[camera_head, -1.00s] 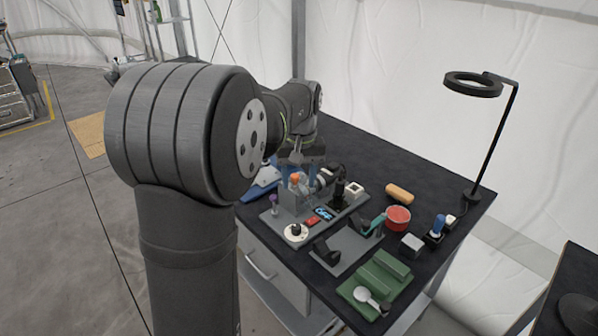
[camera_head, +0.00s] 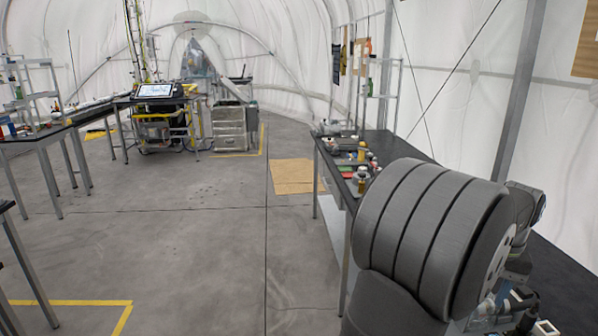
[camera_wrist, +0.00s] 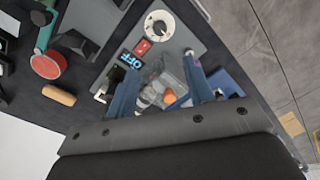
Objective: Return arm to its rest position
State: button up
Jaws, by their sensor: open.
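My gripper (camera_wrist: 160,66) is open in the wrist view, with its two blue fingers spread apart over the dark workbench. Behind the gap between them show a clear object and an orange-tipped part (camera_wrist: 170,97); I see no grip on either. The grey control panel (camera_wrist: 180,36) lies beyond the fingertips, with a white dial (camera_wrist: 160,24), a red switch (camera_wrist: 142,47) and a display reading OFF (camera_wrist: 131,61). In the head view my arm fills the lower right, and the gripper's fingers are not clearly visible.
A red round container (camera_wrist: 48,65) and an orange cylinder (camera_wrist: 58,94) lie on the bench, left in the wrist view. In the head view, another stretch of bench (camera_head: 325,165) carries small items. The grey floor (camera_head: 200,240) to the left is open.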

jog(key=f, duration=1.6)
jog(key=shift+w+a+f, duration=0.2)
jog(key=shift+a+f, duration=0.05)
jog(key=shift+a, duration=0.05)
jog(key=shift+r, duration=0.1)
